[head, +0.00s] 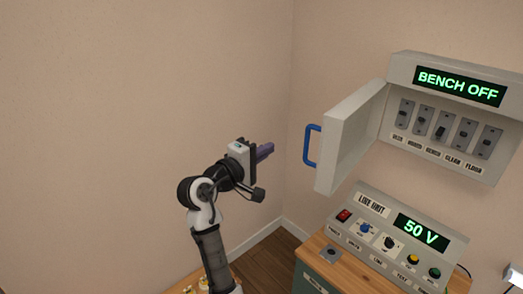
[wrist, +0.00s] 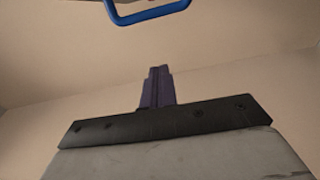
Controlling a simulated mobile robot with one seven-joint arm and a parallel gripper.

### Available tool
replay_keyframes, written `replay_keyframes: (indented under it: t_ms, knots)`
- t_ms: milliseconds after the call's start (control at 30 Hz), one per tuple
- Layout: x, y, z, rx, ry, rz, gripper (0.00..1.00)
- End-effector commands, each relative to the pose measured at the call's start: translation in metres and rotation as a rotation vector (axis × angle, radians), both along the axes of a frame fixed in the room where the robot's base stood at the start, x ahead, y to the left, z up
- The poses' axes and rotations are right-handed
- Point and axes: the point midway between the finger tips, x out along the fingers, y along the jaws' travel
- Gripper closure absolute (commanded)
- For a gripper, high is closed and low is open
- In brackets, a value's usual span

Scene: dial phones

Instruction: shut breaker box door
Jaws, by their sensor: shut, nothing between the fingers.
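The breaker box (head: 447,118) is on the wall at the right of the head view, with a lit sign reading "BENCH OFF". Its door (head: 349,143) stands open, swung out to the left. A blue handle (head: 308,146) is on the door's outer side; it also shows at the top of the wrist view (wrist: 150,14). My gripper (head: 268,150) is shut and empty, to the left of the handle and apart from it. In the wrist view its closed fingers (wrist: 158,72) point up, with a gap between them and the handle.
A line unit (head: 378,215) showing "50 V" stands on a wooden-topped bench (head: 312,246) below the box. Several switches (head: 441,126) are inside the box. The wall left of my arm is bare, and the space between gripper and door is clear.

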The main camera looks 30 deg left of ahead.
Motion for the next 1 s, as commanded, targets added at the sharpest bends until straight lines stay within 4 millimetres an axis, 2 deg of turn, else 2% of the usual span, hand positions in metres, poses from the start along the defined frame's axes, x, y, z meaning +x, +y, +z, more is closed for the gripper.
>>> replay_keyframes:
  t_ms: [100, 267, 400, 533, 1000]
  knots:
    - [0.027, -0.007, 0.003, 0.0, 0.001, -0.002, 1.0]
    - [0.058, -0.014, 0.002, 0.001, 0.001, 0.0, 1.0]
    - [0.057, -0.037, 0.002, 0.003, -0.001, 0.001, 1.0]
    - [0.057, -0.049, 0.001, 0.002, -0.001, 0.001, 1.0]
    - [0.057, -0.053, 0.0, 0.003, -0.002, 0.003, 1.0]
